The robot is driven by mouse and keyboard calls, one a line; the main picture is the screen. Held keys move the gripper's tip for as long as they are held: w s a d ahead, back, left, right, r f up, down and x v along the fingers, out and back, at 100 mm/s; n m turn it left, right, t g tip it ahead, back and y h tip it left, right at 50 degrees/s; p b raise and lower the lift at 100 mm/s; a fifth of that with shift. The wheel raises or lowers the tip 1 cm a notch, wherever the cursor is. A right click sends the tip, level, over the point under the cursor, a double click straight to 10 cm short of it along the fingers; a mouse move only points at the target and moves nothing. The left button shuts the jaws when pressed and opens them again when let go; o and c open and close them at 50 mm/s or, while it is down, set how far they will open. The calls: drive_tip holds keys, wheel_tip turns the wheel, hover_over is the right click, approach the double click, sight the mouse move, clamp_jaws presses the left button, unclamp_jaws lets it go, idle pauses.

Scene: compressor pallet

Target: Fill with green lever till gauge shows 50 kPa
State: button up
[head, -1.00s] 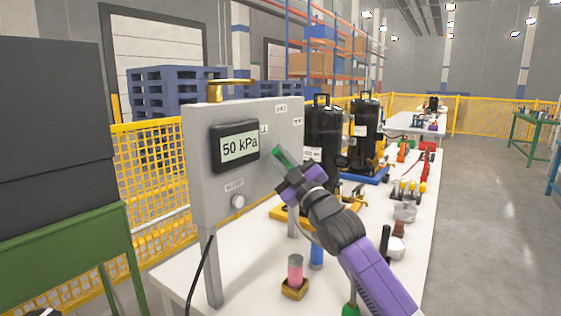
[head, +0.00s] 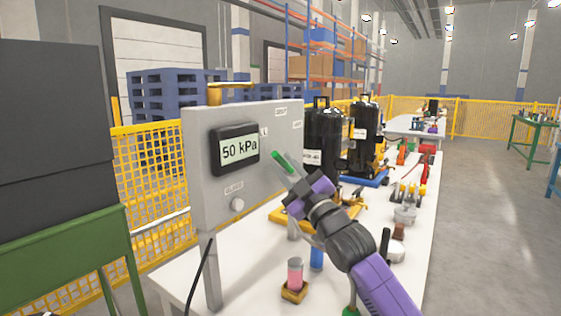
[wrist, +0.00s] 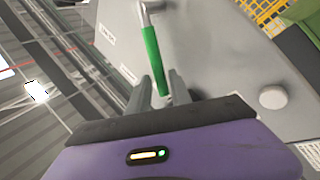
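The gauge (head: 239,149) on the grey panel (head: 215,185) reads "50 kPa" in the head view. The green lever (head: 283,161) sticks out from the panel's right part. It also shows in the wrist view (wrist: 151,55), hanging from a metal stem. My gripper (head: 297,180) is just off the lever's free end. In the wrist view, the two grey fingers (wrist: 160,92) stand apart, with the lever's lower tip showing between or just beyond them. I see no finger pressed on the lever.
A round knob (head: 237,204) sits low on the panel, and a yellow valve handle (head: 229,87) is on top. Two black tanks (head: 323,140) stand behind my gripper on the white table (head: 185,277). A pink cylinder (head: 295,272) stands at the table's front. Open floor lies to the right.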

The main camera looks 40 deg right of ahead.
drive_tip(key=v, duration=0.5)
idle(0.6)
